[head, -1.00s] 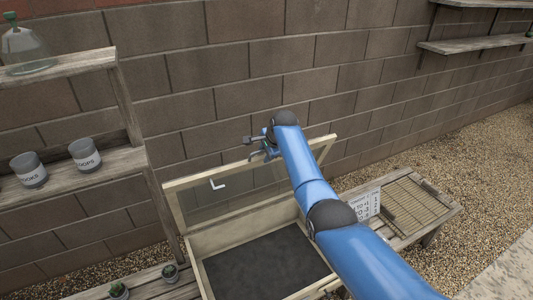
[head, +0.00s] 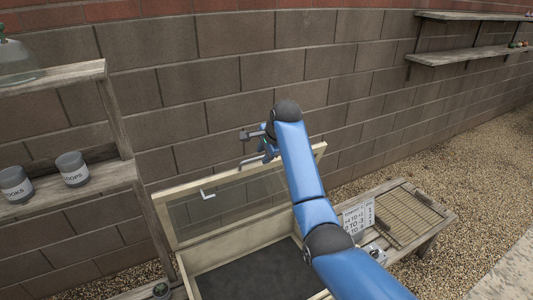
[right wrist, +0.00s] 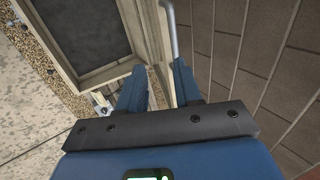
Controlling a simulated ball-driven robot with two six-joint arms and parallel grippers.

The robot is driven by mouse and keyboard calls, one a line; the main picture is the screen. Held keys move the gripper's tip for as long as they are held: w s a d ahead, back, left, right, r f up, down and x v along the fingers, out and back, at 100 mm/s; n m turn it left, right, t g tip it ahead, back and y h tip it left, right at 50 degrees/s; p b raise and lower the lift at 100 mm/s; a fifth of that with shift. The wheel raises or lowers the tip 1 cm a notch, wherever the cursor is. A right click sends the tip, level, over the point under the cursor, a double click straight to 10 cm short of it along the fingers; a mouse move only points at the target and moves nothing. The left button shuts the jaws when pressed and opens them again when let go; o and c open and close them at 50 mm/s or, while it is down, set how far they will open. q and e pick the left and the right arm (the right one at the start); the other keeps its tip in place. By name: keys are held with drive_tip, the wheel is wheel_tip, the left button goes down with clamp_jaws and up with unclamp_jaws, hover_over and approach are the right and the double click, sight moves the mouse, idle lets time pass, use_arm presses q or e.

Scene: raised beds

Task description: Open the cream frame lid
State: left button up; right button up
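The cream frame (head: 186,275) is a box with a dark bed inside. Its cream lid (head: 163,219), with a clear pane, stands raised at the back, close to the block wall. A pale L-shaped handle (head: 208,194) shows on the pane side. My right gripper (head: 249,149) is at the lid's upper edge, on the wall side, with its fingers apart. In the right wrist view its two blue fingers (right wrist: 158,88) are spread, with the cream edge and a grey rod (right wrist: 172,35) beyond them. Contact with the lid is unclear. My left gripper is not in view.
A wooden shelf with grey pots (head: 72,169) stands at left. A slatted bench (head: 437,232) with a white sign (head: 357,214) is at right. The block wall (head: 230,85) is close behind the lid. Gravel (head: 470,165) lies open at right.

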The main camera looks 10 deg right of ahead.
drive_tip(key=shift+v, duration=0.9)
drive_tip(key=w+r+n+t, duration=0.6)
drive_tip(key=r+t, duration=0.2)
drive_tip(key=r, duration=0.1)
drive_tip(key=s+d+f+n+t+b, duration=0.1)
drive_tip(key=s+d+f+n+t, duration=0.25)
drive_tip(key=s+f, duration=0.5)
drive_tip(key=s+d+f+n+t+b, duration=0.1)
drive_tip(key=s+d+f+n+t, duration=0.25)
drive_tip(key=s+f, duration=0.45)
drive_tip(key=s+d+f+g+b, duration=0.1)
drive_tip(key=s+f, duration=0.4)
drive_tip(key=s, duration=0.8)
drive_tip(key=s+d+f+g+h+b, duration=0.1)
drive_tip(key=s+f, duration=0.4)
drive_tip(key=s, duration=0.8)
drive_tip(key=s+d+f+n+g+h+b, duration=0.1)
drive_tip(key=s+f, duration=0.5)
drive_tip(key=s, duration=0.7)
drive_tip(key=shift+d, duration=0.4)
